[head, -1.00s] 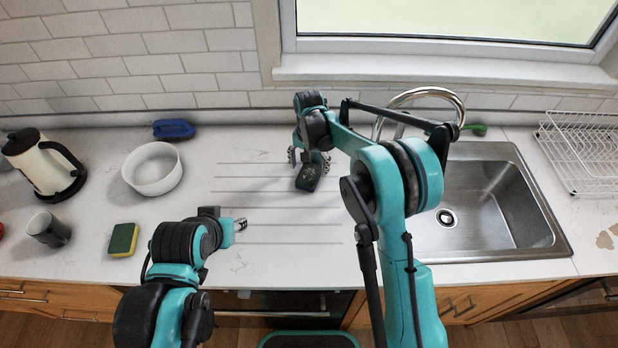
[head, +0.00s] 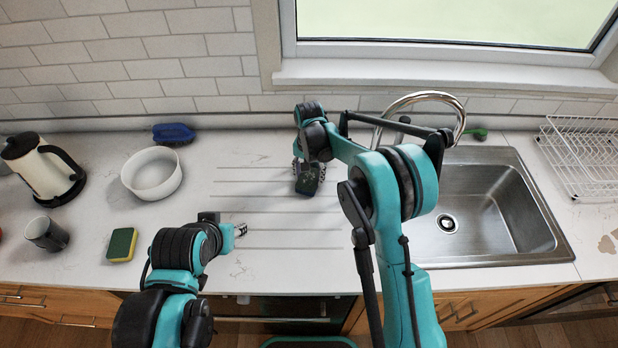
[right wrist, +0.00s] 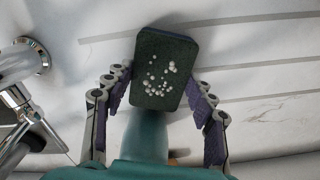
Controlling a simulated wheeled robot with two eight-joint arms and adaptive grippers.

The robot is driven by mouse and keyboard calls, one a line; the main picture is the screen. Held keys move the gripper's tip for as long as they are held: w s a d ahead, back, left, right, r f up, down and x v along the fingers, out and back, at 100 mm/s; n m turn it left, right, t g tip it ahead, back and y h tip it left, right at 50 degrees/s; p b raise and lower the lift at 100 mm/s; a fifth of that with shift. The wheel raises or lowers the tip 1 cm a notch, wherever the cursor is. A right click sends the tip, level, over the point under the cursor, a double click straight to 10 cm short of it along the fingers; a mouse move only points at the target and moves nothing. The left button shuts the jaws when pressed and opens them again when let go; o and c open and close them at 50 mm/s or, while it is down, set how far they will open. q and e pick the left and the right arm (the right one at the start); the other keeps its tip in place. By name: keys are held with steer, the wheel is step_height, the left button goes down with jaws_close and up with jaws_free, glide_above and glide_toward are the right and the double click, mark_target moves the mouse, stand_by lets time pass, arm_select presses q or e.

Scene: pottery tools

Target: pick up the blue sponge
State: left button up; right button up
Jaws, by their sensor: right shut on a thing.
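The blue sponge (head: 308,180) is on the ribbed part of the counter, left of the sink. Its dark green scrubbing face carries white foam dots, and a blue edge shows in the right wrist view (right wrist: 165,80). My right gripper (head: 309,168) is shut on it, with a finger on either side (right wrist: 162,82). I cannot tell whether the sponge is clear of the counter. My left gripper (head: 241,230) is low over the counter, apart from everything; its finger opening is too small to judge.
The middle counter is mostly clear.

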mark_target(310, 178)
steer(key=r, duration=0.2)
steer(key=r+p, duration=0.1)
steer(key=r, duration=0.1)
steer(key=shift+s+d+r, duration=0.1)
steer(key=shift+d+r, duration=0.1)
steer(key=shift+r, duration=0.1)
steer(key=s+d+r+p, duration=0.1)
steer(key=s+d+r, duration=0.5)
steer(key=d, duration=0.3)
steer(key=shift+d+r, duration=0.15)
steer(key=shift+d, duration=0.05)
steer(key=shift+s, duration=0.1)
